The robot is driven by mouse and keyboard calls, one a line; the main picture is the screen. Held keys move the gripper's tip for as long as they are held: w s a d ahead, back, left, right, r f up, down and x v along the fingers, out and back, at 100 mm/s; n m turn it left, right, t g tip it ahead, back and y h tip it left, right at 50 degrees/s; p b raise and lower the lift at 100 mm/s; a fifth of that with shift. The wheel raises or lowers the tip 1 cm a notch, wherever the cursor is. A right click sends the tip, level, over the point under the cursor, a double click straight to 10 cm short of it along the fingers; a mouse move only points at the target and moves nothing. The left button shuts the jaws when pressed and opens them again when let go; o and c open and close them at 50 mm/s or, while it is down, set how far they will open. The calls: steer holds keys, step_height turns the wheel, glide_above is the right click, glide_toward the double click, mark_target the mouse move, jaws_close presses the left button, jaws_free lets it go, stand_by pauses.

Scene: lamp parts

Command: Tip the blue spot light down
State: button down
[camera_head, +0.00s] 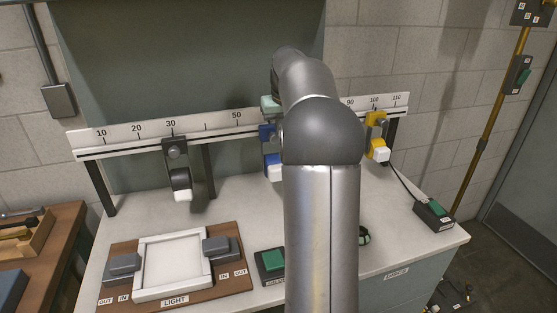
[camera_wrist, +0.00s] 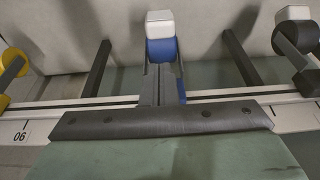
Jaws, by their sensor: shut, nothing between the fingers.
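The blue spot light (camera_head: 270,160) hangs from the ruled rail, partly hidden behind my arm, with its white front end low. In the head view little of my gripper (camera_head: 269,103) shows, just above the light.
A black spot light (camera_head: 177,172) hangs left of the blue one and a yellow one (camera_head: 376,130) right. The ruled rail (camera_head: 205,124) stands above the white bench. A light panel (camera_head: 172,262) and a green-button box (camera_head: 270,264) occupy the front.

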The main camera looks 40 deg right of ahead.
mark_target(274, 168)
steer(key=x, duration=0.4)
steer(key=p+x, duration=0.1)
steer(key=x, duration=0.3)
steer(key=s+x, duration=0.1)
steer(key=x, duration=0.2)
steer(key=shift+a+f+p, duration=0.15)
steer(key=shift+f+p, duration=0.25)
steer(key=shift+f, duration=0.2)
